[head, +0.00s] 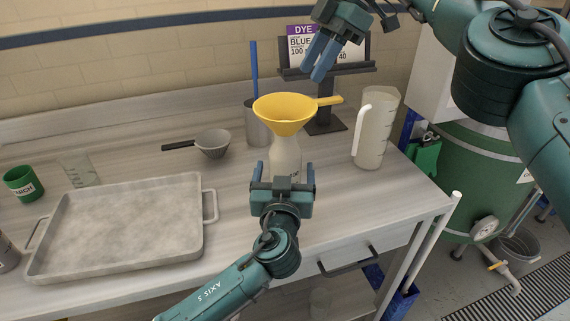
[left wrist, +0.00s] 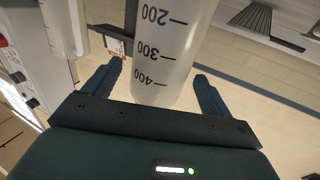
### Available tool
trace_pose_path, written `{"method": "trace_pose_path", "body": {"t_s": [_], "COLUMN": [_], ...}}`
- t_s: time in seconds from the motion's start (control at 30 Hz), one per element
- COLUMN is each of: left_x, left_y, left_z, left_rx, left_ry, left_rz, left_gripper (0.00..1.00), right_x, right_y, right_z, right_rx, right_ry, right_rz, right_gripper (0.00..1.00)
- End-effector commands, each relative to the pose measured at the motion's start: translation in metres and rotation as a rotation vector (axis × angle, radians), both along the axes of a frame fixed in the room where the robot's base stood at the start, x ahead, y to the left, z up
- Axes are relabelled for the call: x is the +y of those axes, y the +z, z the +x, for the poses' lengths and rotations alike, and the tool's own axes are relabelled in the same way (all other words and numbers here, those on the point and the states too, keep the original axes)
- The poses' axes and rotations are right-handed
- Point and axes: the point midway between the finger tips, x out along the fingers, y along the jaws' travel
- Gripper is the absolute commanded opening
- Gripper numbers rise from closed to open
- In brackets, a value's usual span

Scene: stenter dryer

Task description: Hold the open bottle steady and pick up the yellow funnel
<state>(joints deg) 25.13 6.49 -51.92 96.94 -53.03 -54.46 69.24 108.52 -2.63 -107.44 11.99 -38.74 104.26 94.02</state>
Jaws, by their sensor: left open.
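The yellow funnel (head: 287,108) sits in the mouth of the white translucent bottle (head: 285,158), its handle pointing right. The bottle stands upright on the counter and hides the funnel's spout. My left gripper (head: 283,172) is open at the bottle's near side. In the left wrist view, the bottle (left wrist: 172,45), with printed volume marks, shows between the two spread fingers (left wrist: 158,88), with gaps beside it. My right gripper (head: 319,62) is above and behind the funnel, apart from it, fingers pointing down; its opening is unclear.
A clear measuring jug (head: 373,135) stands right of the bottle, and a dye sign on a stand (head: 325,70) is behind. A grey pot with a blue stick (head: 257,122), a grey strainer (head: 212,145), a metal tray (head: 125,222) and a green cup (head: 22,184) are left.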

Motion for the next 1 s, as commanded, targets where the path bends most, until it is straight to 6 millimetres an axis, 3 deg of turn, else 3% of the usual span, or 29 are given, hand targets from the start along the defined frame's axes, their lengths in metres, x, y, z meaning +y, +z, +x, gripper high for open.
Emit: {"method": "trace_pose_path", "body": {"t_s": [0.2, 0.57, 1.0], "left_x": [-0.002, -0.002, -0.002], "left_y": [0.000, 0.000, 0.000], "left_z": [0.024, 0.029, 0.029], "left_rx": [-0.001, 0.001, 0.001], "left_ry": [-0.001, -0.001, -0.001], "left_rz": [0.002, 0.000, 0.001], "left_gripper": [0.84, 0.84, 0.50], "right_x": [0.000, 0.000, 0.000], "right_y": [0.000, 0.000, 0.000], "right_z": [0.000, 0.000, 0.000], "right_rx": [0.000, 0.000, 0.000], "right_ry": [0.000, 0.000, 0.000], "right_rz": [0.000, 0.000, 0.000], "right_gripper": [0.36, 0.36, 0.36]}}
